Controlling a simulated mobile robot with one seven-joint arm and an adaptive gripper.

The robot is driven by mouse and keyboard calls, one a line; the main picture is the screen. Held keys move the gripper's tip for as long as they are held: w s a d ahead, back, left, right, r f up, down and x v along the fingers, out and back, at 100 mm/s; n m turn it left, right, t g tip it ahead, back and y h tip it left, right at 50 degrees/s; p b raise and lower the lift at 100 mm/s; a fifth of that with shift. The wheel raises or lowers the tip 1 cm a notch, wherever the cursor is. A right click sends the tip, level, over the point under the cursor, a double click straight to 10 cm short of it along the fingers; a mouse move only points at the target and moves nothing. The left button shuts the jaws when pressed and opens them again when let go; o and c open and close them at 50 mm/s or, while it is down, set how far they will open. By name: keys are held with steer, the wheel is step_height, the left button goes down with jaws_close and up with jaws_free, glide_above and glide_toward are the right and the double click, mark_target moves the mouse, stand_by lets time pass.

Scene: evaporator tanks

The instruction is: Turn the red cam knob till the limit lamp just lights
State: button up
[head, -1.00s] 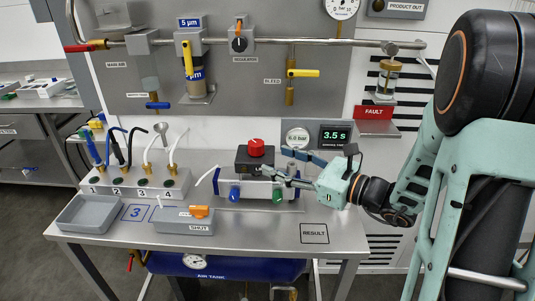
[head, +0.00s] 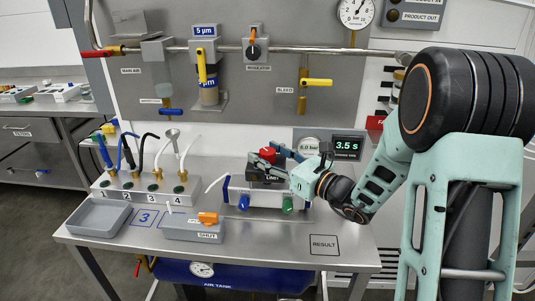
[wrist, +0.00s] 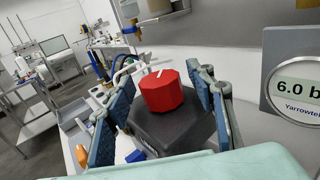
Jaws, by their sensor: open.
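The red cam knob (head: 267,153) sits on top of a dark box (head: 262,174) with a label reading LIMIT, partly hidden by my fingers in the head view. In the wrist view the faceted knob (wrist: 162,93) carries a white mark on its top, tilted slightly right of straight away. My gripper (head: 273,157) is open around the knob. In the wrist view one blue finger stands left of the knob and one right, with visible gaps. I cannot make out a lit limit lamp in either view.
The box is on a white unit with blue (head: 243,202) and green (head: 287,204) fittings. A timer display (head: 347,146) reads 3.5 s beside a round gauge (wrist: 300,90).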

steer(key=c, duration=1.2)
steer(key=shift+w+n+g+y, duration=0.1)
steer(key=shift+n+g+y, duration=0.6)
steer(key=shift+g, duration=0.2)
steer(key=shift+n+g+y, duration=0.4)
steer(key=shift+n+g, duration=0.1)
steer(key=shift+g, duration=0.1)
steer(key=o, duration=1.2)
